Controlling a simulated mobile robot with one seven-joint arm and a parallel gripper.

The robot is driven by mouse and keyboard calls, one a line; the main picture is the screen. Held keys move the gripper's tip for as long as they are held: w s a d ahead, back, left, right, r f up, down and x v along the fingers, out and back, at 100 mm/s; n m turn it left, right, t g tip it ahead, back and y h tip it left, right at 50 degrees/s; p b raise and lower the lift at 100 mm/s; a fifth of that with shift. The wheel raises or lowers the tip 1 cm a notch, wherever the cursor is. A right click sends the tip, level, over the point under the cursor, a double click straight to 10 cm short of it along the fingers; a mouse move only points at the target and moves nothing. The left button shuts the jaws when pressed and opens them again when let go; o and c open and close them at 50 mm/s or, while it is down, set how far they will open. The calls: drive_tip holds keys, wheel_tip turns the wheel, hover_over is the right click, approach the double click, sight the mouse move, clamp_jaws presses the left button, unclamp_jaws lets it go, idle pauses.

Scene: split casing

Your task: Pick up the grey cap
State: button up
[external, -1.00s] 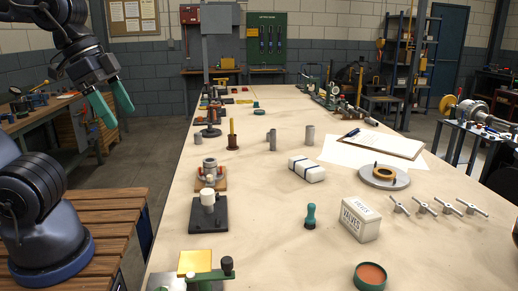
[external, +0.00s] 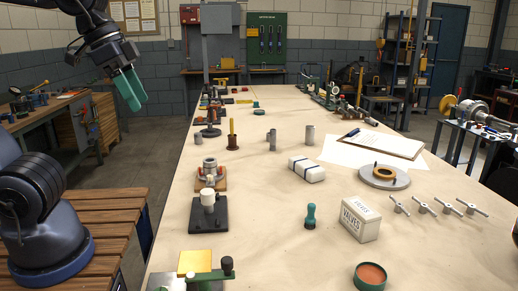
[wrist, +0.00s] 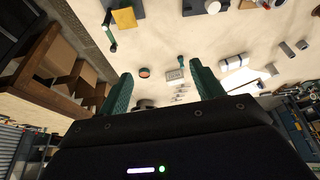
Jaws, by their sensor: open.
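No single part is plainly the grey cap. A pale grey-white capped cylinder (external: 208,198) stands upright on a black base (external: 208,217) at the table's near left. Behind it, a grey rounded fitting (external: 209,167) sits on a wooden base. Loose grey cylinders (external: 309,136) stand farther back. My gripper (external: 135,104) is high to the left of the table, apart from all of these. Its green fingers overlap in the external view; in the wrist view my gripper (wrist: 161,69) shows them apart with nothing held.
A green tin (external: 370,276), a white VALVES box (external: 360,219), a green-topped peg (external: 311,216) and a wrapped white package (external: 306,169) stand on the table. A grey disc (external: 397,182) bears a brass ring. Bare tabletop lies between the left fixtures and the package.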

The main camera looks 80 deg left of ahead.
drive_tip(key=w+a+r+n+g, duration=0.1)
drive_tip(key=w+a+r+n, duration=0.15)
drive_tip(key=w+a, duration=0.65)
drive_tip(key=w+a+r+n+g, duration=0.1)
drive_tip(key=w+a+r+n, duration=0.15)
drive_tip(key=w+a, duration=0.7)
drive_tip(key=w+a+f+n+y, duration=0.1)
drive_tip(key=w+a+f+n, duration=0.15)
drive_tip(key=a, duration=0.85)
drive_tip(key=w+a+f+n, duration=0.2)
drive_tip(key=w+a+f, duration=0.1)
drive_tip(key=a, duration=0.9)
drive_tip(key=n+g+h, duration=0.1)
drive_tip(key=n+g, duration=0.1)
drive_tip(key=n, duration=0.6)
hover_over(198, 135)
drive_tip(key=a, duration=0.2)
wheel_tip(198, 135, down, 28)
drive_tip(key=shift+a+f+m, duration=0.2)
drive_tip(key=shift+f+m, duration=0.05)
drive_tip(key=shift+f, duration=0.3)
wheel_tip(198, 135, down, 5)
drive_tip(key=shift+r, duration=0.1)
drive_tip(key=shift+s+f, duration=0.15)
drive_tip(key=shift+f, duration=2.45)
